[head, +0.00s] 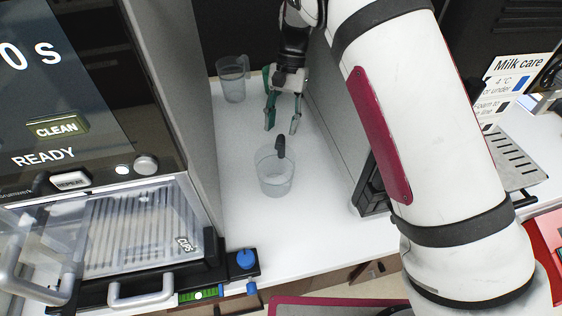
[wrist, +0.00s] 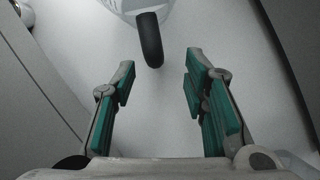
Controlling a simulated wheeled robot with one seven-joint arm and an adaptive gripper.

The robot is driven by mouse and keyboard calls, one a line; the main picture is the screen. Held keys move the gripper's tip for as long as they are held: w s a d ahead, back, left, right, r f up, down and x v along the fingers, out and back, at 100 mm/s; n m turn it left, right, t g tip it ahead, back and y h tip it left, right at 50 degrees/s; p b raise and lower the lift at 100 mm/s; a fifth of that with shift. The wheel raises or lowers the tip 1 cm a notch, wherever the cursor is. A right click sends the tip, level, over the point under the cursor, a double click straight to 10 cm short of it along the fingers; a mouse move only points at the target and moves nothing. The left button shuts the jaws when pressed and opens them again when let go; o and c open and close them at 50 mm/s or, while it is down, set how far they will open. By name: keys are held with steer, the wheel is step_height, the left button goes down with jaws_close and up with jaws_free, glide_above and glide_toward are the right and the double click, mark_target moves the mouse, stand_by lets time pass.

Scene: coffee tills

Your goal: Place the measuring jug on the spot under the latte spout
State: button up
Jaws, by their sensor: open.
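A clear measuring jug (head: 274,176) with a black handle stands upright on the white counter between two machines. Its black handle (wrist: 150,40) shows at the top of the wrist view, with part of the clear body beside it. My gripper (head: 282,130) is open and empty, behind and above this jug, its fingers pointing down. In the wrist view my gripper (wrist: 158,90) has its green-padded fingers spread, with the handle ahead of the gap and not between the pads. A second clear jug (head: 232,80) stands further back on the left. The latte spout cannot be made out.
A machine (head: 120,130) with a display, a CLEAN button and a clear-fronted drawer stands at the left. A grey panel (head: 335,120) bounds the counter on the right. A metal drip grate (head: 515,165) and a milk care sign (head: 515,72) are at far right. White counter is free around the front jug.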

mark_target(279, 137)
steer(key=x, duration=0.4)
steer(key=shift+f, duration=0.1)
steer(key=shift+d+p+x, duration=0.15)
steer(key=shift+p+x, duration=0.2)
steer(key=shift+x, duration=1)
steer(key=shift+d+p+x, duration=0.15)
steer(key=shift+p+x, duration=0.15)
steer(key=shift+x, duration=1.1)
steer(key=shift+c, duration=0.2)
jaws_close()
